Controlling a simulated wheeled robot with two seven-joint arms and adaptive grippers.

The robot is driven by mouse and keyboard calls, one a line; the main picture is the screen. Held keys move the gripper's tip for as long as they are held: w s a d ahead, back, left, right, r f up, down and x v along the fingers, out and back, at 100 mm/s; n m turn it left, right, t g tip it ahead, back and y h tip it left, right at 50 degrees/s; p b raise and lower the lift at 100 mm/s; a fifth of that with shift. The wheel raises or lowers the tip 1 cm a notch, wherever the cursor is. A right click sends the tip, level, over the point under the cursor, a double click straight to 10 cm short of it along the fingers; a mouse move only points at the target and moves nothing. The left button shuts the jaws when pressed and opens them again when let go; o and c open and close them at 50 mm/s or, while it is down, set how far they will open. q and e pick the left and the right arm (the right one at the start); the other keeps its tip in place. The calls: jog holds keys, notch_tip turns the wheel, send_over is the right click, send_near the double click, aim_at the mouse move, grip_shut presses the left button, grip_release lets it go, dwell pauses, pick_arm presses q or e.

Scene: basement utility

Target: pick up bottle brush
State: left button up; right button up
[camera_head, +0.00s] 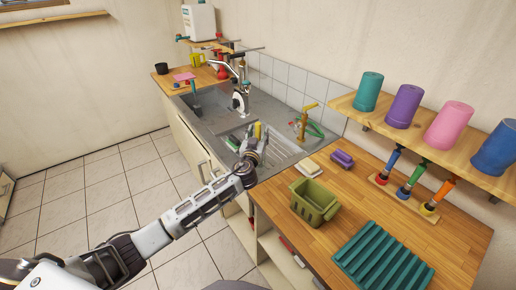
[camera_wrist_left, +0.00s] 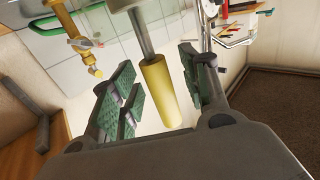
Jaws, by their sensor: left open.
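My left gripper (camera_head: 251,141) is over the near part of the sink in the head view. Its green-padded fingers are spread in the left wrist view (camera_wrist_left: 156,95). A yellow cylinder with a grey upper part (camera_wrist_left: 160,92) stands between the fingers there, with a visible gap on both sides. This appears to be the handle of the bottle brush; its bristle end cannot be made out. It shows in the head view as a small yellow piece (camera_head: 257,130) at the fingertips. My right gripper is not in view.
The grey sink (camera_head: 215,122) has a faucet (camera_head: 241,80) and a brass-coloured fixture (camera_head: 304,118) to the gripper's right. On the wooden counter stand a green bin (camera_head: 314,201), a teal rack (camera_head: 384,262) and a purple sponge (camera_head: 342,158). Cups line the shelf (camera_head: 425,138).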

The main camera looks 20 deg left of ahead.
pick_arm(q)
grip_shut()
dwell(0.4)
jog(key=shift+r, duration=0.1)
notch_tip(320, 180, up, 18)
jog(key=shift+b, duration=0.35)
dwell(0.5)
dwell(0.6)
